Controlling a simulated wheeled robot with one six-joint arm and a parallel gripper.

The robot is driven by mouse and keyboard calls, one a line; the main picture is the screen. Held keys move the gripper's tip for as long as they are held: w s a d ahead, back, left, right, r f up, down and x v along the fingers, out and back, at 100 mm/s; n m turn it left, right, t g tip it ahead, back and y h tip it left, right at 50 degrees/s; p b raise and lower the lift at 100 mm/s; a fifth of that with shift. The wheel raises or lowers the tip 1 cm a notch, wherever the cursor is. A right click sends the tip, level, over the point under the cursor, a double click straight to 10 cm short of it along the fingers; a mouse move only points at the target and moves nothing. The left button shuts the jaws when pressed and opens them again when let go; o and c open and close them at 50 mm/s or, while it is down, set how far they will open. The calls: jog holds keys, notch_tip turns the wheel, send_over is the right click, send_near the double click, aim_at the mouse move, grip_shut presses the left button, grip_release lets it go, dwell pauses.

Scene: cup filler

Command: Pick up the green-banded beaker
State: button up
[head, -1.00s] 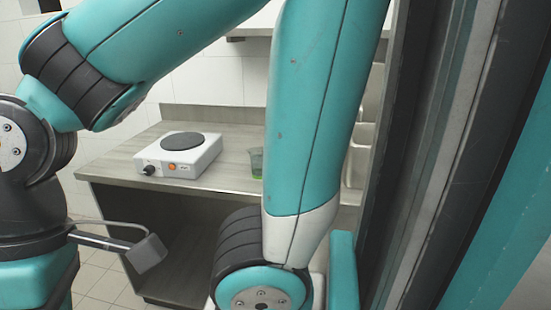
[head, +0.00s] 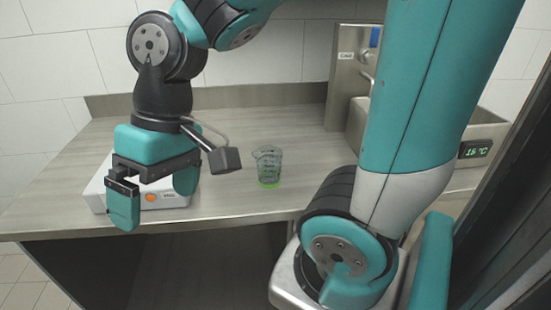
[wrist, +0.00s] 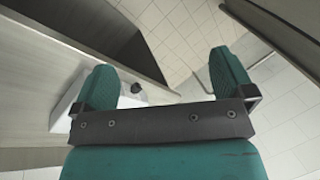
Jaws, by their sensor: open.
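The green-banded beaker (head: 268,166) is clear glass with dark markings and a green band at its base. It stands upright on the grey wooden counter (head: 310,160) in the head view. My gripper (head: 155,205) is open and empty, to the left of the beaker, in front of the white hot plate. The wrist view shows both green fingers of my gripper (wrist: 165,80) spread apart with nothing between them. The beaker does not show in the wrist view.
The white hot plate (head: 177,192) with an orange switch is partly hidden behind my gripper. A metal sink unit (head: 487,127) with a 15 °C display stands at the right. The counter around the beaker is clear.

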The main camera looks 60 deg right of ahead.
jog(key=w+d+r+m+p, duration=0.2)
jog(key=w+d+m, duration=0.5)
jog(key=d, duration=0.4)
jog(key=m+t+p, duration=0.1)
jog(key=m+p, duration=0.2)
jog(key=m, duration=0.9)
send_over(269, 152)
jog(key=w+a, duration=0.2)
jog(key=a, duration=0.2)
jog(key=s+d+f+m+t+p, duration=0.1)
jog(key=s+d+f+m, duration=0.15)
jog(key=d, duration=0.25)
jog(key=s+d+f+m, duration=0.1)
jog(key=s+d+m, duration=0.1)
jog(key=d+m, duration=0.2)
jog(key=x, duration=0.9)
jog(key=shift+a+f+p, duration=0.15)
jog(key=shift+p, duration=0.2)
jog(key=shift+p+x, duration=0.65)
jog(key=shift+x, duration=2.35)
jog(key=shift+a, duration=0.15)
jog(key=c, duration=1.1)
